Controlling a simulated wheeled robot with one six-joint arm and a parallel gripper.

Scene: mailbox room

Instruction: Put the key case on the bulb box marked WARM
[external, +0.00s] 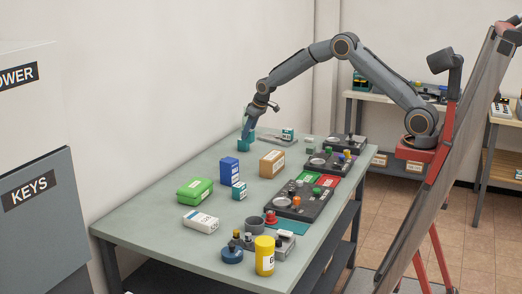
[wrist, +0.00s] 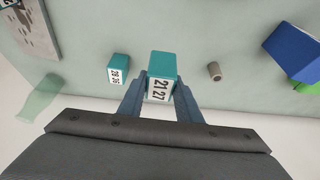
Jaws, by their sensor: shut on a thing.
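My gripper (wrist: 160,88) is shut on a small teal case (wrist: 162,64) with a white label reading 21 27. In the external view my gripper (external: 249,128) is over the far back part of the table, with the teal case (external: 248,136) at its tip. I cannot tell if the case touches the table. A similar teal case (wrist: 119,68) marked 28 36 stands to its left in the wrist view. No marking WARM is readable. Candidate boxes are a blue box (external: 230,169), a brown box (external: 272,164) and a white box (external: 200,221).
A green box (external: 195,190) and a small teal-and-white box (external: 239,191) stand near the blue box. A yellow container (external: 265,255) is at the front. Dark trays (external: 300,208) line the right edge. A small grey-brown cylinder (wrist: 214,71) stands near my gripper.

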